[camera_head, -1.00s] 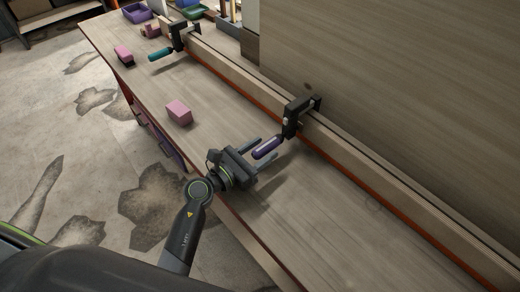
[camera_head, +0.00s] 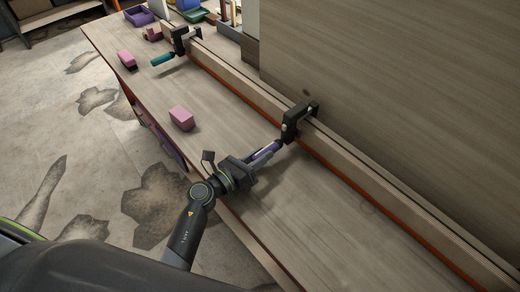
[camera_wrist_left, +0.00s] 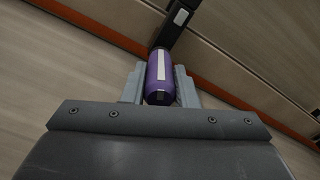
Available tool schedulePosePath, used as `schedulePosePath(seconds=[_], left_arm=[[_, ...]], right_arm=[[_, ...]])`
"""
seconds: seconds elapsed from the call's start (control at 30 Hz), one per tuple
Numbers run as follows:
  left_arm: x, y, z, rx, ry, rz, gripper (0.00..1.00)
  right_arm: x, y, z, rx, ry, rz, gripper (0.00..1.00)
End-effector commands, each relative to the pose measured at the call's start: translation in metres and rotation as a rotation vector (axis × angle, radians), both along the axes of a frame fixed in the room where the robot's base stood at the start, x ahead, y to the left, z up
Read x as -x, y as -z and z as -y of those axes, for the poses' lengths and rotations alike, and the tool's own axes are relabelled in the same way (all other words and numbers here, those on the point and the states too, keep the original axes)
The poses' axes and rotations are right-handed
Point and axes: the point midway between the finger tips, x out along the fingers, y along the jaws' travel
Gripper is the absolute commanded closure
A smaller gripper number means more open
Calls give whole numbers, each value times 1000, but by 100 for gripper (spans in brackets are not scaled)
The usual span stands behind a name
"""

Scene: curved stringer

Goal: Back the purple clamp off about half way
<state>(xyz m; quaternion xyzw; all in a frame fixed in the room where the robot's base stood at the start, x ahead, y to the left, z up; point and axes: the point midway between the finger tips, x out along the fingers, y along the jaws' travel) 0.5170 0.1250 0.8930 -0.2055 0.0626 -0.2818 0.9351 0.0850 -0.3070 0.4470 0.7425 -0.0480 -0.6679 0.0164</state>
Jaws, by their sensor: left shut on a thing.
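The purple clamp has a black frame (camera_head: 298,120) set on the long wooden stringer (camera_head: 345,160) and a purple handle (camera_head: 266,149) that points toward me. My left gripper (camera_head: 262,154) is shut on that handle, with one finger on each side of it. The left wrist view shows the purple handle (camera_wrist_left: 159,78) with a white stripe along its top, between the two grey fingers (camera_wrist_left: 160,88). Its far end meets the dark clamp body (camera_wrist_left: 175,25). My right gripper is not in view.
A second clamp with a teal handle (camera_head: 163,59) sits farther along the stringer. A pink block (camera_head: 181,118) and a pink-and-dark block (camera_head: 126,59) lie on the bench. A purple bin (camera_head: 139,15) stands at the far end. A tall wooden panel (camera_head: 400,80) rises behind the stringer.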

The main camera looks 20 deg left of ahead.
Motion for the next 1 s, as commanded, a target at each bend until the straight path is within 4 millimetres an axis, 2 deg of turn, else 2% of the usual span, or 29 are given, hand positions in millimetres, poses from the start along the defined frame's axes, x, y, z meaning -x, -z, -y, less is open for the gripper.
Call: schedulePosePath(seconds=[0.07, 0.4, 0.43, 0.57, 0.6, 1.0], left_arm=[[0, -2, 0, 35, 0, -25, 97], [0, 1, 0, 55, -1, -35, 97], [0, 1, 0, 55, -1, -35, 71], [0, 0, 0, 55, -1, -35, 54], [0, 0, 0, 54, 0, -35, 52], [0, 1, -1, 53, 0, -34, 52]], right_arm=[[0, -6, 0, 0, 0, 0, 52], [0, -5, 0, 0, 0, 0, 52], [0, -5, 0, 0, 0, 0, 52], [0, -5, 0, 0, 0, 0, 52], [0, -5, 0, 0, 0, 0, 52], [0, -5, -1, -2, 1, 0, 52]])
